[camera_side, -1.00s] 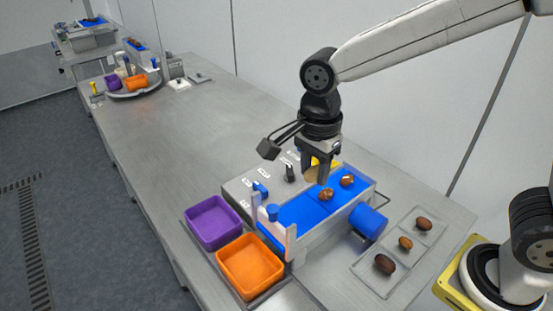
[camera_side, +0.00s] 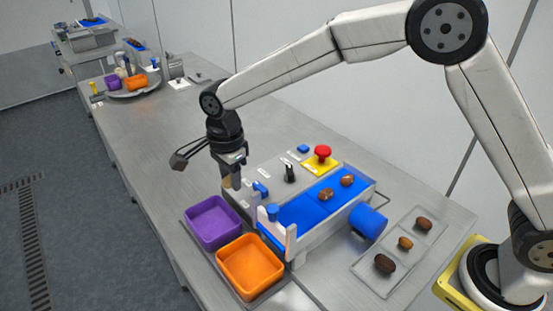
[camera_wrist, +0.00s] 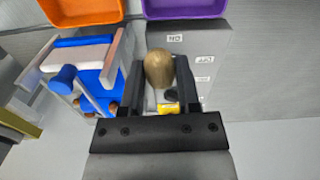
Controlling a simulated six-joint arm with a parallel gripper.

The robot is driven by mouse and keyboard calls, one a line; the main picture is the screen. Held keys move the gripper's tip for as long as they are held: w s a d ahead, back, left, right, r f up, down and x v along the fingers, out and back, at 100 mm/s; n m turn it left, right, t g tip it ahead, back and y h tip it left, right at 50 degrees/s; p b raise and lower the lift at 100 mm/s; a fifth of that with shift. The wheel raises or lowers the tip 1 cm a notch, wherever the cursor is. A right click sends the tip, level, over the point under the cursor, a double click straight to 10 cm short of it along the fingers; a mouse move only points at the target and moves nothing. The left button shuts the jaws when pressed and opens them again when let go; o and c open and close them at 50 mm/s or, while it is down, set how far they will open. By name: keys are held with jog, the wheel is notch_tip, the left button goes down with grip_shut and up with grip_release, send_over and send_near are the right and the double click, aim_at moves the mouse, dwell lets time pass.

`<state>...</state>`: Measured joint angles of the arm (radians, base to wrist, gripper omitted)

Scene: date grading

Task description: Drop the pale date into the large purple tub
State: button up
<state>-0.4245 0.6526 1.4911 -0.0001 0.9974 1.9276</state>
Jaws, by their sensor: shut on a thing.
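My gripper (camera_wrist: 160,84) is shut on the pale date (camera_wrist: 159,68), a tan oval held between the two fingers in the wrist view. In the side view my gripper (camera_side: 232,184) hangs over the back edge of the purple tub's area, and the date (camera_side: 227,182) shows only in part beside the fingers. The large purple tub (camera_side: 192,238) stands on the table just below and to the left of my gripper. It also shows at the top of the wrist view (camera_wrist: 186,13). No date is visible in the tub.
An orange tub (camera_side: 222,268) stands beside the purple one. A small blue conveyor (camera_side: 308,209) carries two brown dates (camera_side: 326,194). Its control box has a red button (camera_side: 323,151). A clear tray (camera_side: 379,282) with three brown dates lies at right.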

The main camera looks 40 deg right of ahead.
send_over(221, 224)
jog(key=shift+f, duration=2.15)
jog(key=shift+f, duration=0.15)
jog(key=shift+f, duration=2.85)
jog(key=o, duration=0.9)
jog(key=shift+o, duration=0.2)
notch_tip(221, 224, up, 8)
